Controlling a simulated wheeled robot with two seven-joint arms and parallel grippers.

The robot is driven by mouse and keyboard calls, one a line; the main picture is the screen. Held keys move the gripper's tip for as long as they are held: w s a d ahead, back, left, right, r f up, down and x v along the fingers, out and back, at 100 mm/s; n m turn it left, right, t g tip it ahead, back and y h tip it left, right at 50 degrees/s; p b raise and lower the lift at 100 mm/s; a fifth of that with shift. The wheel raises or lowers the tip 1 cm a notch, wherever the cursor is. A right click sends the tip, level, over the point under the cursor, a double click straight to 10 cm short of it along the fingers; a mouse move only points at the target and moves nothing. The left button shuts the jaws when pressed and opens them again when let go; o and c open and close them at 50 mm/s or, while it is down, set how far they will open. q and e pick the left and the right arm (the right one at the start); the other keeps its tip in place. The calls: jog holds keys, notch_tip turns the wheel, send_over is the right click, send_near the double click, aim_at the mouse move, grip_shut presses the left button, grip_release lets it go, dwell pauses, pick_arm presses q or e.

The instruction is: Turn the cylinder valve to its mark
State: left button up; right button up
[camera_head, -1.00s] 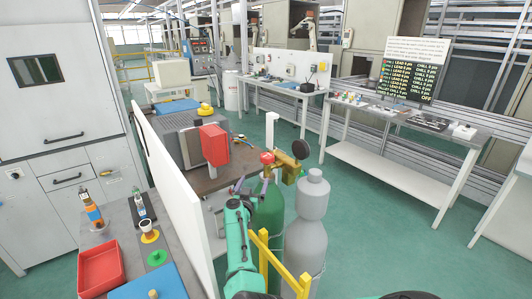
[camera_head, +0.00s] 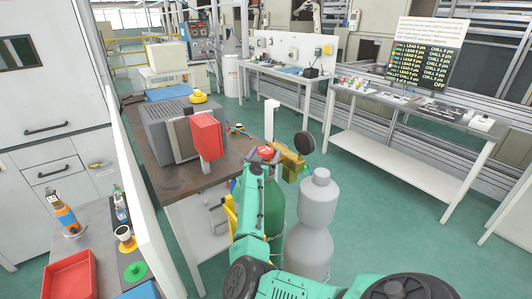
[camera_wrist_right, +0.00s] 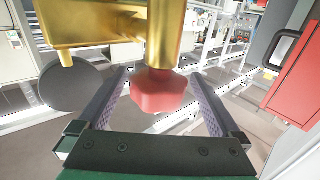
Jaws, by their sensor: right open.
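The cylinder valve's red knob (camera_head: 265,153) sits beside the brass regulator body (camera_head: 288,160) on top of the green gas cylinder (camera_head: 274,206). In the right wrist view the red knob (camera_wrist_right: 158,92) hangs below a brass block (camera_wrist_right: 100,20). My right gripper (camera_wrist_right: 160,80) is open, with one finger on each side of the knob and visible gaps between. In the head view my right gripper (camera_head: 262,166) is right at the knob, and my teal arm partly hides the cylinder. I cannot make out the mark. My left gripper is not in view.
A grey cylinder (camera_head: 312,225) stands close to the right of the green one. A round dark gauge (camera_head: 305,142) sticks out from the regulator. A bench with a grey machine and red box (camera_head: 207,136) is to the left. Green floor (camera_head: 390,220) is clear to the right.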

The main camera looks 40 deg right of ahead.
jog(key=shift+s+r, duration=0.1)
jog(key=shift+s, duration=0.05)
jog(key=shift+c, duration=0.6)
jog(key=c, duration=1.2)
jog(key=shift+o, duration=0.2)
jog(key=shift+r+p, duration=0.1)
jog(key=shift+p, duration=0.2)
jog(key=n+t+y+p, duration=0.1)
jog(key=p, duration=0.3)
jog(key=r+n+t+y+p, duration=0.1)
jog(key=n+t+p, duration=0.1)
jog(key=p, duration=0.1)
jog(key=shift+s+y+p, duration=0.1)
jog(key=shift+y+p, duration=0.2)
jog(key=shift+p, duration=0.05)
jog(key=shift+d+f+n+t+y, duration=0.1)
jog(key=shift+f+n+t+y, duration=0.35)
jog(key=shift+t+y, duration=0.2)
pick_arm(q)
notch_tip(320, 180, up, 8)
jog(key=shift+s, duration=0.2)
pick_arm(e)
jog(key=shift+f+n+t+y, duration=0.1)
jog(key=shift+n+t+y, duration=0.35)
jog(key=shift+t+y, duration=0.15)
jog(key=o, duration=1.2)
jog(key=shift+o, duration=0.4)
jog(key=shift+w+f, duration=0.15)
jog(key=shift+w, duration=0.05)
